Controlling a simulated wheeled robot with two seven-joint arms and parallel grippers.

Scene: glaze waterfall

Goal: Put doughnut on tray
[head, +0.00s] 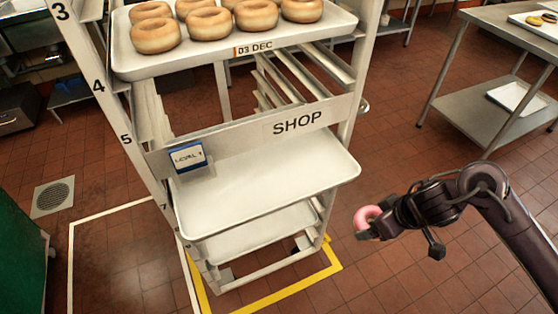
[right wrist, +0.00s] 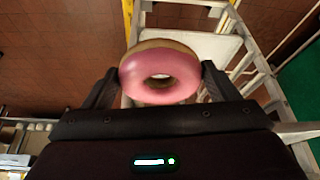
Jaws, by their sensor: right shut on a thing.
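A pink-glazed doughnut (head: 366,219) is held in my right gripper (head: 371,223), to the right of the rack and over the floor. In the right wrist view the doughnut (right wrist: 160,73) sits between the two fingers of my right gripper (right wrist: 160,80), its pink side facing the camera. An empty white tray (head: 265,180) sits in the rack below the SHOP sign. A lower white tray (head: 262,232), partly hidden beneath it, also looks bare. An upper tray (head: 200,58) holds several plain doughnuts (head: 208,23). My left gripper is not in view.
The rack's white uprights (head: 110,100) and SHOP crossbar (head: 297,121) border the trays. A blue-edged label (head: 187,157) hangs at the empty tray's back left. A steel table (head: 490,60) stands at right. Tiled floor is open between it and the rack.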

